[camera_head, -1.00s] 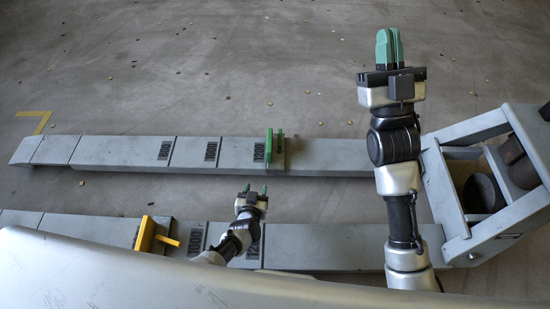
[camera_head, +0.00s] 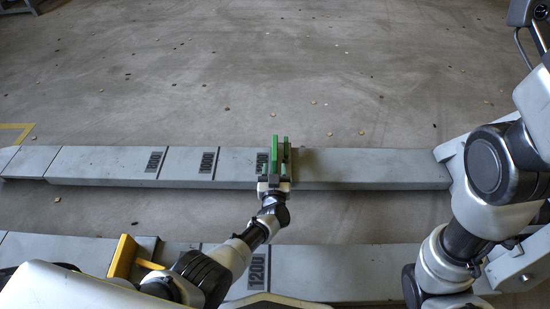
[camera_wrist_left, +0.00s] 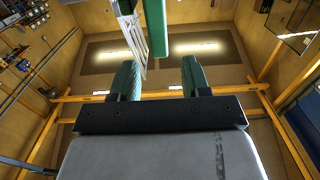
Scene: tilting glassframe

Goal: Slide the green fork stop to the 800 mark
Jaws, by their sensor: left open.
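The green fork stop (camera_head: 275,153) stands upright on the far grey fork, beside the partly covered 1200 mark (camera_head: 262,162). The 800 mark (camera_head: 154,162) is further left on the same fork, with the 1000 mark (camera_head: 207,163) between. My left gripper (camera_head: 275,171) is open at the near side of the stop, its green fingers close to it.
The near grey fork (camera_head: 350,257) carries a yellow stop (camera_head: 123,257) and a 1200 mark (camera_head: 258,272). A grey frame (camera_head: 520,262) stands at the right. Open concrete floor (camera_head: 300,70) with small scattered bits lies beyond the far fork.

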